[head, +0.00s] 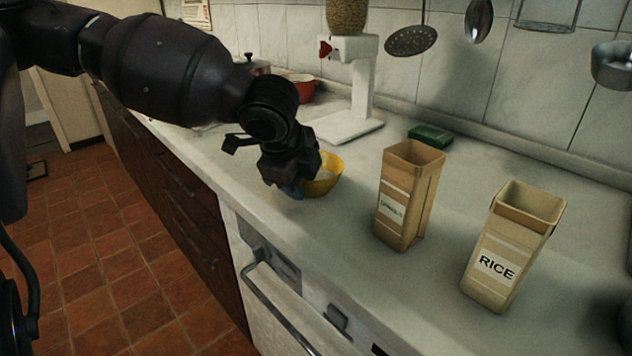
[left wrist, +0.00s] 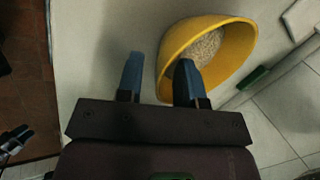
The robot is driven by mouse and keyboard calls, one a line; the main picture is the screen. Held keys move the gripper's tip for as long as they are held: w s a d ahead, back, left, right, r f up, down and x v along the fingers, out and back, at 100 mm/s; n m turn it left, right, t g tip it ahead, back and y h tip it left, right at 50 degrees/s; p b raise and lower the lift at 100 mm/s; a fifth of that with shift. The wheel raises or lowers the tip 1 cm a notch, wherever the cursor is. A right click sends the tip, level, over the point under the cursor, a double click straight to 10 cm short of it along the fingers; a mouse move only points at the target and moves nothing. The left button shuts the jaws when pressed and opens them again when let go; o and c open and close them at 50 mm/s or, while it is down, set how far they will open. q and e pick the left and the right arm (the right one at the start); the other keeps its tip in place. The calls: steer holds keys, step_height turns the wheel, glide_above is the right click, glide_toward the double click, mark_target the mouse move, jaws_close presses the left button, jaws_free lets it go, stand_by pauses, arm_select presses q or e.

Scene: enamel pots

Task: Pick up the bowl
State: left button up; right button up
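The yellow bowl (head: 328,178) stands on the counter, holding pale grain. In the left wrist view the bowl (left wrist: 238,42) is at the upper right. My left gripper (head: 294,190) is at the bowl's near left side and partly hides it. In the left wrist view my left gripper (left wrist: 158,78) is open: one finger is outside the bowl, and the other overlaps its inside, with the bowl's wall between them. I cannot tell if either finger touches the bowl. A dark part at that view's left edge may be my right gripper; its state is unclear.
A red pot (head: 302,88) is farther back. Utensils hang above.

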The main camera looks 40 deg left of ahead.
arm_select(q)
steer(key=shift+r, duration=0.1)
steer(key=c, duration=0.5)
jaws_close()
arm_select(e)
steer(key=shift+s+f, duration=0.25)
steer(key=shift+f, duration=0.05)
arm_select(q)
step_height(320, 180, up, 7)
steer(key=shift+f+p, duration=0.15)
steer(key=shift+p, duration=0.7)
step_height(320, 180, up, 13)
steer(key=p, duration=0.2)
steer(key=shift+r, duration=0.2)
arm_select(e)
steer(key=shift+s+d+r+m+g, duration=0.2)
steer(key=shift+s+d+m, duration=0.1)
steer(key=shift+s, duration=0.15)
steer(key=shift+s+d+r+m+g, duration=0.1)
steer(key=shift+s+d+m+g, duration=0.1)
steer(key=shift+s+m, duration=0.15)
